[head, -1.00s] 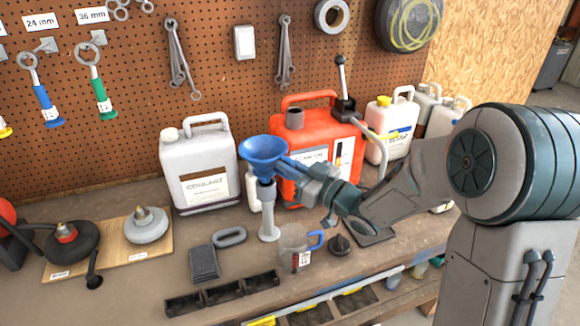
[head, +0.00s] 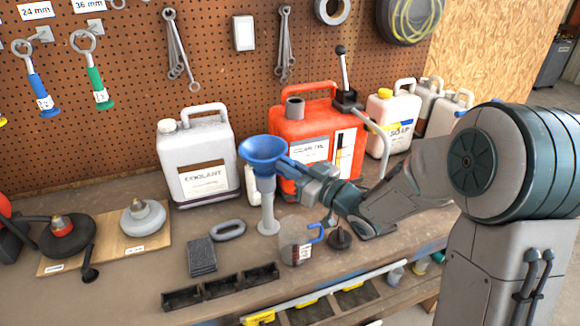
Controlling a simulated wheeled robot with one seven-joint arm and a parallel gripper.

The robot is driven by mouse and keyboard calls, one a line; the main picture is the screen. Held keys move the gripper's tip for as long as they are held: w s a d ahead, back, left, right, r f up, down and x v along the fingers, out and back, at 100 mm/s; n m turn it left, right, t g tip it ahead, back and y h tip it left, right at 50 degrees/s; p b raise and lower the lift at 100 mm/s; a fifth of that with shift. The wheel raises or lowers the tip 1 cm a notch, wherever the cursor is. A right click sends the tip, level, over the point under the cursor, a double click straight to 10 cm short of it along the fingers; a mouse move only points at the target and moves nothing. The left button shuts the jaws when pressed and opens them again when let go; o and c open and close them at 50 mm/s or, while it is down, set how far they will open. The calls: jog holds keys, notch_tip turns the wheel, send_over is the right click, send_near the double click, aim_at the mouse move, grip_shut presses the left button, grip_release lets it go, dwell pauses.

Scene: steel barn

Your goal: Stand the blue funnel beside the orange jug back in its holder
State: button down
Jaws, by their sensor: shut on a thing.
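The blue funnel (head: 262,149) is upright in the head view, its cone on top. It sits at the top of a pale grey upright holder (head: 268,215) with a round foot on the bench. My gripper (head: 284,166) reaches in from the right and is shut on the funnel just below its cone. The funnel's spout is hidden, so I cannot tell how deep it sits in the holder. The orange jug (head: 302,132) stands behind and to the right of the gripper, partly covered by it.
A white coolant jug (head: 196,155) stands behind left. A clear measuring jug with a blue handle (head: 296,240) is close in front of the holder. A dark cap (head: 340,238), a grey ring (head: 228,231), a folded cloth (head: 201,256) and a black tray (head: 221,286) lie nearby.

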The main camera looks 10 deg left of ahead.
jog(key=shift+f, duration=0.2)
jog(key=c, duration=1.4)
grip_release()
jog(key=b+v, duration=0.3)
jog(key=v, duration=1)
jog(key=shift+s+d, duration=0.15)
jog(key=shift+d, duration=0.25)
notch_tip(320, 180, up, 5)
jog(key=p, duration=0.4)
